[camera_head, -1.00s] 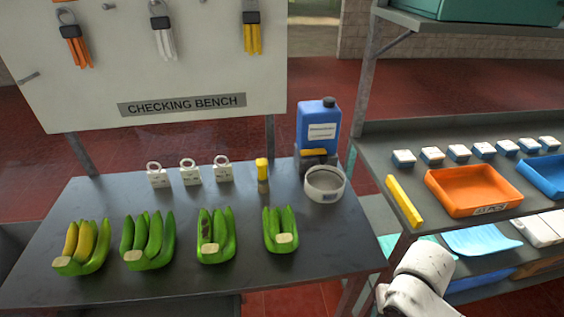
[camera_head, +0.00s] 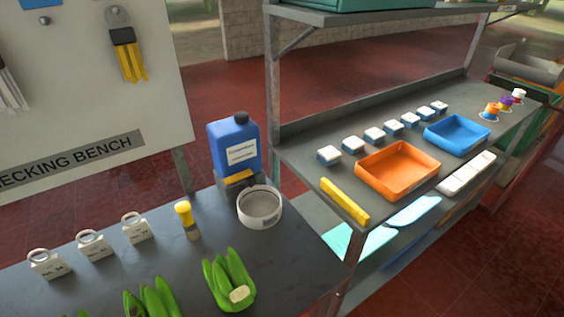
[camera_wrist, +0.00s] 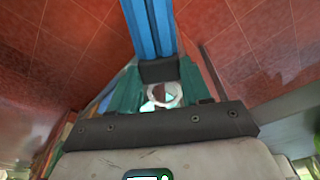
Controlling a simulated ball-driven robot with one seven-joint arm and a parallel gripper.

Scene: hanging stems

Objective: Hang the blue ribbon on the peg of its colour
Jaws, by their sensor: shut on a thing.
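In the wrist view the blue ribbon (camera_wrist: 150,30) hangs from a black clip (camera_wrist: 158,71) with a pale ring (camera_wrist: 166,95). My gripper (camera_wrist: 163,92) is shut on it, with the ring and clip between its teal fingers. The ribbon strips extend beyond the fingertips towards the top of the picture. My gripper is not in the head view. The white board (camera_head: 85,80) at upper left of the head view has grey pegs (camera_head: 45,20). A yellow ribbon (camera_head: 130,62) and a white ribbon (camera_head: 10,90) hang there.
A shelf (camera_head: 300,150) at right holds an orange tray (camera_head: 397,172) and blue tray (camera_head: 457,135).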

